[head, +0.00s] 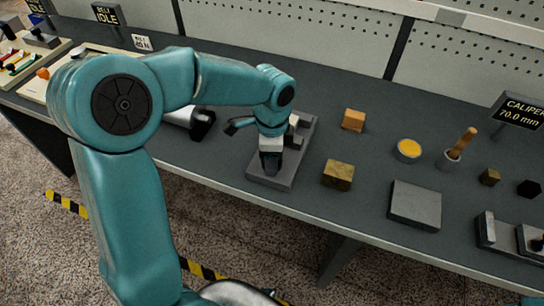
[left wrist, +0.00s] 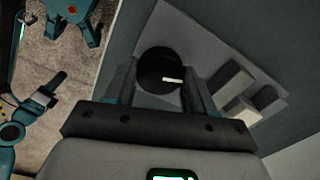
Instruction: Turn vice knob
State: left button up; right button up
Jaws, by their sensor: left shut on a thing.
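The vice is a grey plate (head: 286,182) with pale jaw blocks (head: 298,140), near the middle of the bench in the head view. My left gripper (head: 270,158) is over the front left part of the vice and hides much of it. In the left wrist view, the round black knob (left wrist: 159,66) with a short white mark sits between the two fingers of my left gripper (left wrist: 160,88), which is shut on it. The jaw blocks (left wrist: 235,95) show to the right of the knob.
An orange block (head: 353,120) and a brass block (head: 338,174) lie right of the vice. Further right are a yellow-topped tin (head: 408,150), a wooden-handled tool in a cup (head: 455,150), a grey slab (head: 414,205) and the caliper sign (head: 519,110). A pegboard (head: 460,70) stands behind.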

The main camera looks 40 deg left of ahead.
pick_arm(q)
jog(key=n+b, duration=0.1)
jog(key=n, duration=0.3)
jog(key=shift+n, duration=0.3)
jog(key=n+b, duration=0.1)
jog(key=n, duration=0.8)
jog(key=shift+w+b, duration=0.1)
jog(key=shift+b, duration=0.3)
jog(key=n, duration=0.3)
jog(key=shift+n+b, duration=0.3)
jog(key=shift+b, duration=0.05)
jog(key=n, duration=0.3)
jog(key=shift+n+b, duration=0.3)
jog(key=n, duration=0.3)
jog(key=shift+r+n+b, duration=0.1)
jog(key=shift+n+b, duration=0.2)
jog(key=shift+n, duration=0.1)
jog(key=n, duration=0.3)
jog(key=shift+b, duration=0.3)
jog(key=shift+n, duration=2.4)
